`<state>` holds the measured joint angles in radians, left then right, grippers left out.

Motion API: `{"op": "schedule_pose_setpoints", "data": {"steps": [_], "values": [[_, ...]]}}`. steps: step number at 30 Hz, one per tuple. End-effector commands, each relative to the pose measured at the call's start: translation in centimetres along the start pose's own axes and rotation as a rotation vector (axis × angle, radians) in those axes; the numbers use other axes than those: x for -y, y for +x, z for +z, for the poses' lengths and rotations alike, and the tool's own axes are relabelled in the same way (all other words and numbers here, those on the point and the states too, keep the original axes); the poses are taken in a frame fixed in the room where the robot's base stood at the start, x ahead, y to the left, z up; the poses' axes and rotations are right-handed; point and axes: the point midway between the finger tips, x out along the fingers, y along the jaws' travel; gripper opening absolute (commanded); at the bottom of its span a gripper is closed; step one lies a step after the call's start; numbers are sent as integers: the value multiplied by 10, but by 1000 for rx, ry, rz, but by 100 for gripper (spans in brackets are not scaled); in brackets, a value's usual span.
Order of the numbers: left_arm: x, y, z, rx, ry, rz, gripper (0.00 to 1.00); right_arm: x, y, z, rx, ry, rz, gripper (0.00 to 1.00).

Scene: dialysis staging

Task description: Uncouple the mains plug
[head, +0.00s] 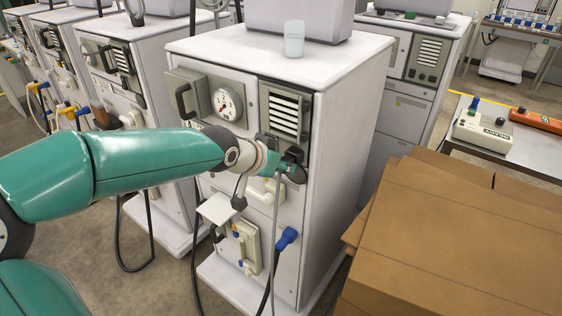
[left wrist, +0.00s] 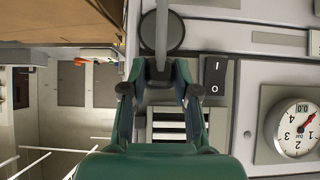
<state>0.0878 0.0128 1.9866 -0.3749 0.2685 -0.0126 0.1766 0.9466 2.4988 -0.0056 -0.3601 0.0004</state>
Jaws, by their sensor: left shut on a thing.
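My left gripper (head: 288,166) is at the front panel of the middle white machine (head: 345,140). In the left wrist view its two green fingers (left wrist: 160,76) are shut on a grey piece that I take for the mains plug (left wrist: 160,68); the fingers hide most of it. A light grey cable (left wrist: 161,28) runs from it, and this cable (head: 275,240) hangs down the machine's front. A dark round disc (left wrist: 176,32) sits on the panel behind the cable. I cannot tell whether the plug is seated or apart from the panel. My right gripper is not in view.
A rocker switch (left wrist: 215,76) and a pressure gauge (left wrist: 294,128) are beside the gripper. A blue connector (head: 287,237) is lower on the front. A cup (head: 294,38) stands on top. Cardboard boxes (head: 450,235) fill the right; more machines stand at left.

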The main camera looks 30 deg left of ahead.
Motion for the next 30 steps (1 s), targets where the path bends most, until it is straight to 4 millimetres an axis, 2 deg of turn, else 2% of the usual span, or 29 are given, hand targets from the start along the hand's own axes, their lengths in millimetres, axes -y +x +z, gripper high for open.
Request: {"op": "schedule_pose_setpoints", "data": {"steps": [30], "values": [[0, -15, 13, 0, 0, 0, 0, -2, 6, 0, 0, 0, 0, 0]]}}
